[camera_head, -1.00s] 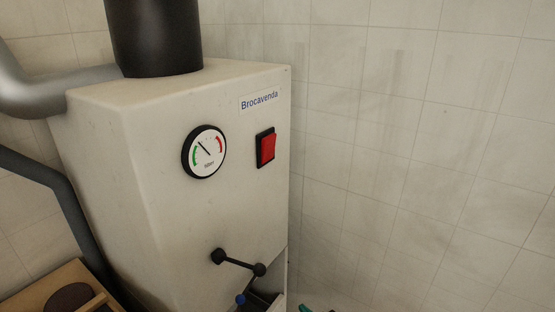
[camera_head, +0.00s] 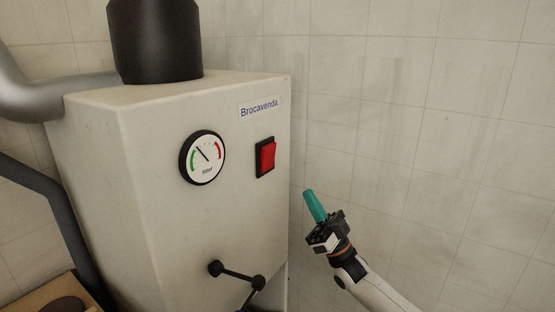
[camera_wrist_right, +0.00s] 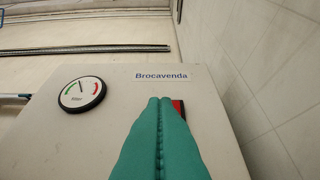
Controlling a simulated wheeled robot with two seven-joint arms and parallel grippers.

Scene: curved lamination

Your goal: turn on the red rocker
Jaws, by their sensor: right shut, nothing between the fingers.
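The red rocker (camera_head: 267,157) sits in a black frame on the front of a cream machine housing (camera_head: 160,230), right of a round gauge. My right gripper (camera_head: 308,193) has teal fingers, shut and empty. In the head view it is below and to the right of the rocker, with a gap in the picture between them. In the right wrist view the shut fingertips (camera_wrist_right: 160,100) cover most of the rocker, and only its right part (camera_wrist_right: 179,107) shows. My left gripper is not in view.
The dial gauge (camera_head: 202,158) is left of the rocker, and the Brocavenda label (camera_head: 259,108) is above it. A black-knobbed lever (camera_head: 236,274) sticks out lower on the housing. A tiled wall (camera_head: 420,130) stands on the right, with open room in front of it.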

